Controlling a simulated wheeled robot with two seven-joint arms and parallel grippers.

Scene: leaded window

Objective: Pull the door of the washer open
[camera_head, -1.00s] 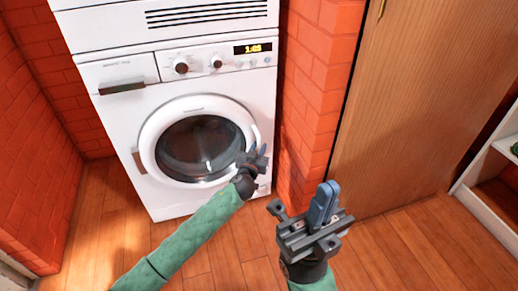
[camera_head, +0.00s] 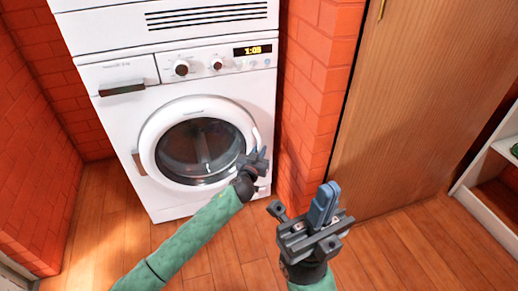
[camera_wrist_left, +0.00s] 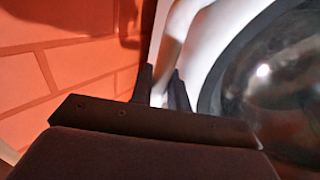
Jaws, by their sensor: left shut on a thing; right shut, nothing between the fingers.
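The white washer (camera_head: 112,150) stands against the brick wall. Its round door (camera_head: 165,112) has a white rim and dark glass and looks closed against the front. A white handle at the door's right edge shows in the left wrist view (camera_wrist_left: 163,82). My left gripper (camera_head: 257,153) is at the right side of the door rim. In the left wrist view its dark fingers (camera_wrist_left: 162,88) are shut on the white handle, one on each side. My right gripper (camera_head: 325,200) is shut and empty, held in front of the brick pillar and wooden door, apart from the washer.
A brick pillar (camera_head: 308,110) stands close to the washer's right side, near my left gripper. A wooden door (camera_head: 415,100) and a white shelf (camera_head: 480,195) are on the right. The plank floor (camera_head: 110,235) in front of the washer is clear apart from my arms.

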